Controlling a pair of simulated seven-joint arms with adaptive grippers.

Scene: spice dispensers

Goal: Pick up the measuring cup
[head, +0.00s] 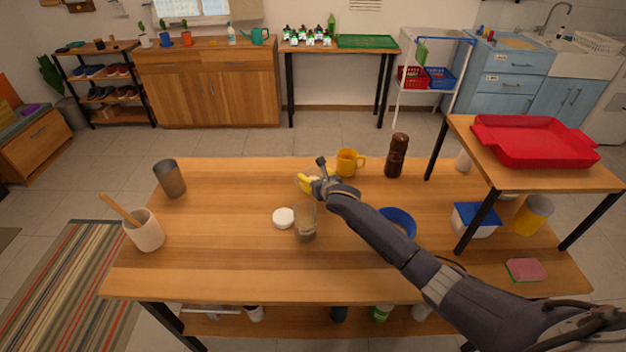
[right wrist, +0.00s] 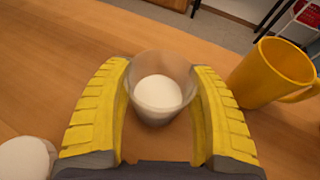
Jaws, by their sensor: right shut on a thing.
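The measuring cup (right wrist: 158,92) is a small, see-through grey cup with a round white patch inside; I cannot tell if this is contents or its bottom. In the right wrist view it is between the two yellow fingers of my right gripper (right wrist: 162,108), which is shut on it. In the head view my right gripper (head: 310,184) is over the middle of the table, left of and in front of the yellow mug; the cup is mostly hidden there. My left gripper is not in view.
A yellow mug (head: 346,163) and a brown pepper mill (head: 397,156) stand behind and right. A glass jar (head: 305,226) and white lid (head: 283,218) are in front. A blue bowl (head: 401,219) is partly behind my arm. The table's left middle is clear.

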